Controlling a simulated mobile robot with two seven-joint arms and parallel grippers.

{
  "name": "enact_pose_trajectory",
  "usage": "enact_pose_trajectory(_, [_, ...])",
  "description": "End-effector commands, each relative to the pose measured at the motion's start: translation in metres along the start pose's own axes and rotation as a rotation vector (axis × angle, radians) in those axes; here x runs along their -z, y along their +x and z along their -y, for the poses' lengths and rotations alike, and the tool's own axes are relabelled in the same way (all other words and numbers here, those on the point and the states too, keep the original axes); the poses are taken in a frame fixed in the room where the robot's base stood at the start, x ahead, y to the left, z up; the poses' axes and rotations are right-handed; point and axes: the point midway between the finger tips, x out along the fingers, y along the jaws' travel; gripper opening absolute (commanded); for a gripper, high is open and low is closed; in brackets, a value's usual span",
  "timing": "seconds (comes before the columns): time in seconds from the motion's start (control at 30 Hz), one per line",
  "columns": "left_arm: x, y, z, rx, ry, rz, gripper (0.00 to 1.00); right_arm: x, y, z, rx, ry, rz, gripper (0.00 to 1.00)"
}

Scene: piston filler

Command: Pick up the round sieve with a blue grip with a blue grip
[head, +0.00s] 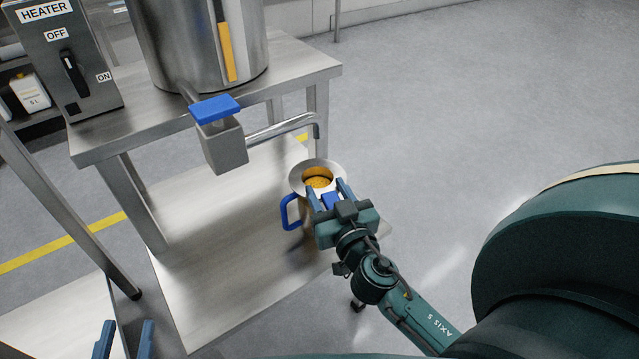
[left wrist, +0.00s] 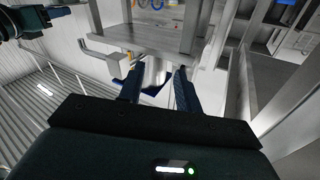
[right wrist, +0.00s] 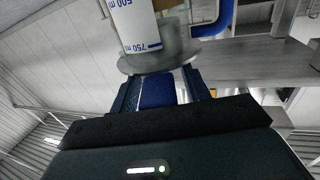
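The round sieve (head: 304,171) has a wide metal rim and a yellow-orange inside. It sits on the mouth of a jug with a blue handle (head: 291,211), under the tap. Its blue grip (head: 330,201) points toward my right gripper (head: 329,196). In the right wrist view the blue grip (right wrist: 157,91) lies between the two fingers of my right gripper (right wrist: 160,90); they look open around it, with a narrow gap showing on one side. My left gripper (head: 124,342) is open and empty at the lower left, away from the sieve; it also shows in the left wrist view (left wrist: 157,76).
A metal tank (head: 195,45) stands on a steel table (head: 290,68), with a valve and outlet pipe (head: 280,126) just above the sieve. The jug stands over a lower shelf (head: 220,280). A heater switch box (head: 65,60) is at upper left. Floor on the right is clear.

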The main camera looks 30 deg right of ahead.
Motion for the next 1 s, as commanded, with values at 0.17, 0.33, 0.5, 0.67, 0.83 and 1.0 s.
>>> enact_pose_trajectory(0.17, [0.0, 0.0, 0.0, 0.0, -0.001, 0.0, 0.34, 0.0, 0.0, 0.0, 0.0, 0.0, 0.0, 0.32])
enact_pose_trajectory(0.33, [0.0, 0.0, 0.0, 0.0, -0.002, 0.0, 0.34, 0.0, 0.0, 0.0, 0.0, 0.0, 0.0, 0.18])
enact_pose_trajectory(0.5, [0.0, 0.0, -0.001, 0.0, -0.002, 0.0, 0.34, 0.0, 0.0, 0.0, 0.0, 0.0, 0.0, 0.04])
enact_pose_trajectory(0.67, [0.0, -0.001, -0.001, 0.0, -0.002, 0.0, 0.34, 0.001, 0.0, 0.0, 0.0, 0.0, -0.001, 0.0])
enact_pose_trajectory(0.83, [0.003, -0.001, 0.001, 0.002, -0.014, 0.028, 0.34, 0.012, 0.0, 0.0, 0.0, 0.0, -0.003, 0.0])
enact_pose_trajectory(1.0, [0.005, -0.003, 0.008, 0.013, -0.059, 0.16, 0.34, 0.047, 0.0, 0.0, -0.001, 0.002, -0.004, 0.0])
